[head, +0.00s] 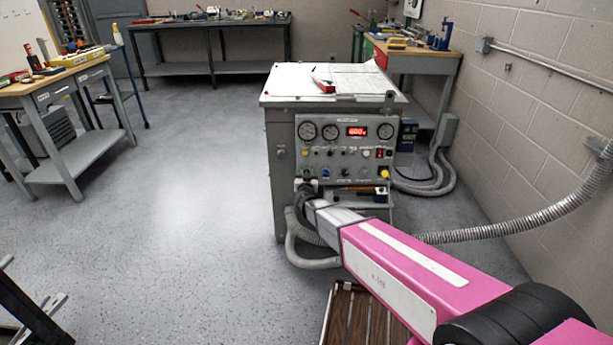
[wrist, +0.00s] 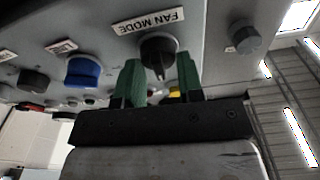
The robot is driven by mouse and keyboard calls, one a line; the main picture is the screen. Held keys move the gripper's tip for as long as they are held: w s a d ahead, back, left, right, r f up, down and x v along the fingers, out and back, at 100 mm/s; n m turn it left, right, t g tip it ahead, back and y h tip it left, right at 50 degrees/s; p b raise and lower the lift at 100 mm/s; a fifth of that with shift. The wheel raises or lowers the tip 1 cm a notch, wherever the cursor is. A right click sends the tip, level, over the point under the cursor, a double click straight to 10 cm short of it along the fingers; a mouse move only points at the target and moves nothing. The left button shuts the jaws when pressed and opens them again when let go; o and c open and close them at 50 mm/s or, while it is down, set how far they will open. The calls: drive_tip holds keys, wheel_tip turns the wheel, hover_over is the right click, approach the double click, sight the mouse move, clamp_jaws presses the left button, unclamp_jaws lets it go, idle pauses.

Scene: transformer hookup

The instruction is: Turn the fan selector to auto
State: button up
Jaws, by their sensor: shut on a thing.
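The fan selector (wrist: 158,56) is a black knob with a pointer, beside a white label reading FAN MODE (wrist: 148,20), in the wrist view. My gripper (wrist: 158,80) has green fingers, one on each side of the knob, and is shut on it. In the head view my gripper (head: 306,190) reaches the lower left of the grey control panel (head: 345,165); the selector is hidden there. I cannot read any auto mark or tell which position the pointer shows.
A blue knob (wrist: 84,70) and a black knob (wrist: 33,81) sit to the left of the selector in the wrist view, and a grey knob (wrist: 243,36) to its right. Grey flexible conduits (head: 300,235) hang below the panel. Open floor (head: 190,180) lies left of the cabinet.

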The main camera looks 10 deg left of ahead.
drive_tip(key=shift+n, duration=0.5)
drive_tip(key=o, duration=0.9)
drive_tip(key=shift+c, duration=0.2)
drive_tip(key=v, duration=1)
drive_tip(key=shift+s, duration=0.4)
drive_tip(key=shift+d, duration=0.15)
